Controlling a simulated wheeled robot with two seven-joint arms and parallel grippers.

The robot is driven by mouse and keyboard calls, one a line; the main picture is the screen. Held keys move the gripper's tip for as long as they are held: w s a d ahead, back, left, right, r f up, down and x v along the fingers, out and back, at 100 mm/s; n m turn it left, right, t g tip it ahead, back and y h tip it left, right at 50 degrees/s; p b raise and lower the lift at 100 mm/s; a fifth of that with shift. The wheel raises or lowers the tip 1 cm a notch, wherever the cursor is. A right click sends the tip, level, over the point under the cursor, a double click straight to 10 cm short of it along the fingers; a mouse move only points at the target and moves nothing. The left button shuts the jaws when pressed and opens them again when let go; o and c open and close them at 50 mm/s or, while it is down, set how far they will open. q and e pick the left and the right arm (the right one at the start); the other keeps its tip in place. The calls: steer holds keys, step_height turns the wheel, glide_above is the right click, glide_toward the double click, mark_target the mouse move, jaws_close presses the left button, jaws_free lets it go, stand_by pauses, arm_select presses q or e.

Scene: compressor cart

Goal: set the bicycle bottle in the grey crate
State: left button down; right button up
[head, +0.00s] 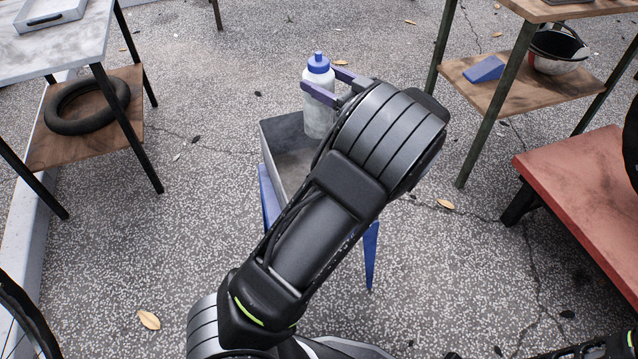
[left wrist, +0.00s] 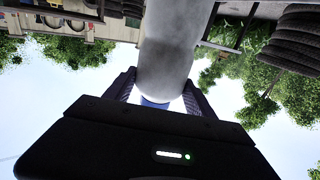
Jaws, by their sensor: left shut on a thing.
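The bicycle bottle (head: 318,116) is pale grey-white with a blue cap and stands upright in my left gripper (head: 319,78). The gripper's two fingers are shut on its upper part, below the cap. In the left wrist view the bottle (left wrist: 168,62) shows between the fingers (left wrist: 164,92). The grey crate (head: 283,132) is an open box on a blue-legged stand. In the head view the bottle's lower part overlaps the crate's far right part; I cannot tell if it touches the crate. My left arm hides the crate's right side. My right gripper is not in view.
A table with a tyre (head: 87,106) on its lower shelf is at the left. At the right are a wooden shelf unit with a blue wedge (head: 485,69) and a helmet (head: 558,50), and a red bench (head: 590,175). The paved ground between is mostly clear.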

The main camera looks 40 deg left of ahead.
arm_select(q)
steer(key=b, duration=0.2)
glide_above(330, 119)
steer(key=a, duration=0.2)
steer(key=shift+w+f, duration=0.15)
steer(key=shift+f, duration=2.3)
steer(key=shift+f+b, duration=0.55)
steer(key=shift+f, duration=1.95)
